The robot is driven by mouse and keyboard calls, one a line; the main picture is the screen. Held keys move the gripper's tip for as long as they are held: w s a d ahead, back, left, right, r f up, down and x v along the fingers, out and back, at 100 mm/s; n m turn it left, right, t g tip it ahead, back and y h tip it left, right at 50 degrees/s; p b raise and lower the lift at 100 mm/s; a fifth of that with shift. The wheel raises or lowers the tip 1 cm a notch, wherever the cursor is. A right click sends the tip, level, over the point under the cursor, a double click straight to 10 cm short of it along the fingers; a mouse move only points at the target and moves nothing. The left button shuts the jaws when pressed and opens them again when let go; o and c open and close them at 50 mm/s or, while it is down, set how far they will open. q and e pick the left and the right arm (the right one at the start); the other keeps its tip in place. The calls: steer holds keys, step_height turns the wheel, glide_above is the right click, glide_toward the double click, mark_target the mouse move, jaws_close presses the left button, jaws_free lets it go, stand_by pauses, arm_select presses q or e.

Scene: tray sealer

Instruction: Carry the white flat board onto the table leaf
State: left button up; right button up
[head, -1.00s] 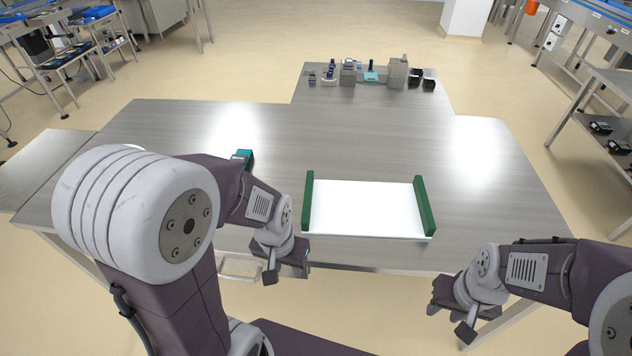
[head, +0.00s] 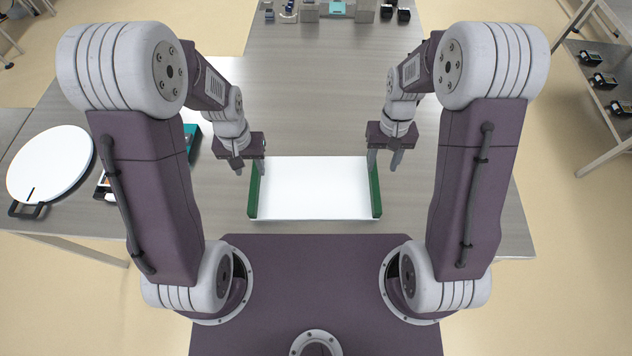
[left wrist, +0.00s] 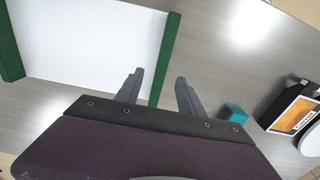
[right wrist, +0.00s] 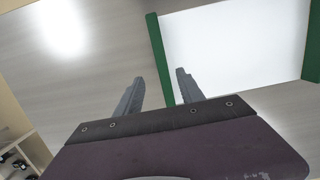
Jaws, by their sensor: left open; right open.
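The white flat board (head: 315,188) lies on the steel table, with a green strip along its left side (head: 254,192) and another along its right side (head: 375,193). My left gripper (head: 250,168) is open at the far left corner of the board. In the left wrist view its fingers (left wrist: 158,92) stand on either side of the near green strip's end. My right gripper (head: 383,162) is open at the far right corner. In the right wrist view its fingers (right wrist: 157,92) stand around the green strip's end. Contact with the strips cannot be told.
A round white disc (head: 50,163) with a dark handle lies at the left on a side surface. A teal-and-dark device (head: 190,133) sits partly behind my left arm. Small devices (head: 337,8) stand at the table's far end. The table middle (head: 310,110) is clear.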

mark_target(254, 179)
arm_select(q)
steer(key=f, duration=0.3)
steer(key=w+f, duration=0.1)
steer(key=f, duration=0.1)
steer(key=shift+a, duration=0.4)
arm_select(e)
steer(key=f, duration=0.4)
steer(key=shift+w+a+f, duration=0.2)
steer(key=shift+a+f, duration=0.1)
steer(key=shift+a, duration=0.05)
arm_select(q)
steer(key=f, duration=0.3)
steer(key=shift+s+d+f, duration=0.2)
steer(key=shift+f, duration=0.15)
arm_select(e)
steer(key=f, duration=0.2)
steer(key=s+f, duration=0.1)
steer(key=f, duration=0.1)
steer(key=shift+d, duration=0.2)
arm_select(q)
steer(key=shift+w+f, duration=0.15)
steer(key=shift+f, duration=0.1)
arm_select(e)
steer(key=shift+w+a+f, duration=0.1)
steer(key=shift+w+f, duration=0.05)
arm_select(q)
jaws_close()
arm_select(e)
jaws_close()
